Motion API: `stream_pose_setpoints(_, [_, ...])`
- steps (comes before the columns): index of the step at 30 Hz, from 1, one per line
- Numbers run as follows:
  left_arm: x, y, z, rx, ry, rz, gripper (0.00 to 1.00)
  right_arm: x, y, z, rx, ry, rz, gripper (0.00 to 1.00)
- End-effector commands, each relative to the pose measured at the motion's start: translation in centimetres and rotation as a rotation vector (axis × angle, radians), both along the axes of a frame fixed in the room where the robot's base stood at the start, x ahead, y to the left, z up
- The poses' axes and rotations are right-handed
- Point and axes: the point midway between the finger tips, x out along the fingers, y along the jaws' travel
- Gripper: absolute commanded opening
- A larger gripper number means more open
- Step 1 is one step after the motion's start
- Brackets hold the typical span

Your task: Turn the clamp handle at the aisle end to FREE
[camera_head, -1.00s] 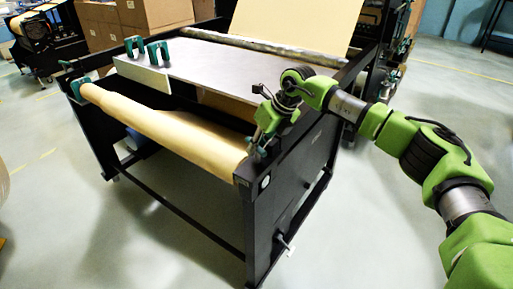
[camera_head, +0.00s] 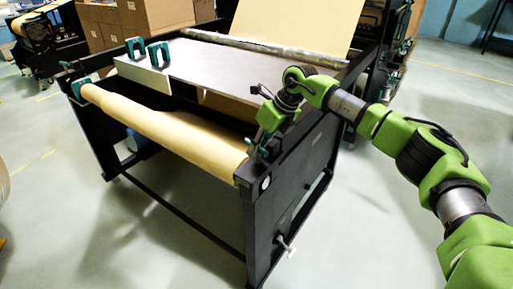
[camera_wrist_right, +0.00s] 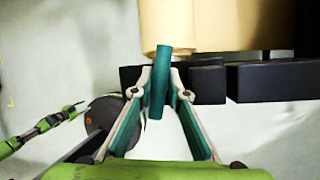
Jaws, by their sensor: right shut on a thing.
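The kraft roll (camera_head: 165,125) lies across the front of the black frame. Its near, right-hand end meets the side panel (camera_head: 300,190). My right gripper (camera_head: 259,143) is at this end. In the right wrist view its fingers (camera_wrist_right: 159,88) are shut on a teal clamp handle (camera_wrist_right: 161,65), which stands nearly upright between them, below the tan roll (camera_wrist_right: 195,25). The clamp's lettering is not visible. A small green and dark arm (camera_wrist_right: 45,125), apparently my left one, shows at the left of the wrist view; its jaws are too small to read.
A grey table plate (camera_head: 225,68) with two teal brackets (camera_head: 147,49) lies behind the roll. A black crossbar (camera_wrist_right: 275,82) runs close beside the handle. Cardboard boxes (camera_head: 110,28) stand behind. The floor in front is clear.

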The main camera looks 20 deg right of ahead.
Motion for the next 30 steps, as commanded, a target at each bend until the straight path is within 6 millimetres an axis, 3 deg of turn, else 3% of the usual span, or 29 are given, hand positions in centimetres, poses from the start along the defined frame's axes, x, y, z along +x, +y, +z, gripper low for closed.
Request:
stream_pose_setpoints(2, [0.0, 0.0, 0.0, 0.0, 0.0, 0.0, 0.4, -0.2, 0.0, -0.3, -0.002, 0.009, 0.001, 0.0])
stream_pose_setpoints(3, [0.0, 0.0, 0.0, 0.0, 0.0, 0.0, 0.4, -0.2, 0.0, -0.3, -0.003, 0.01, 0.001, 0.17])
stream_pose_setpoints(5, [0.0, 0.0, 0.0, 0.0, 0.0, 0.0, 0.4, -0.2, 0.0, -0.3, -0.003, 0.01, 0.0, 0.32])
stream_pose_setpoints(17, [-0.1, 0.2, 0.0, 0.001, 0.001, 0.001, 0.4, -0.1, -0.2, 0.3, 0.0, 0.002, -0.001, 0.32])
stream_pose_setpoints(22, [-0.1, 0.1, 0.0, 0.001, 0.001, 0.0, 0.4, -0.7, -1.1, 2.5, -0.001, 0.0, -0.003, 0.32])
stream_pose_setpoints(30, [0.0, 0.0, 0.0, 0.0, 0.0, 0.0, 0.4, -2.1, -3.1, 7.7, -0.001, 0.001, -0.002, 0.32])
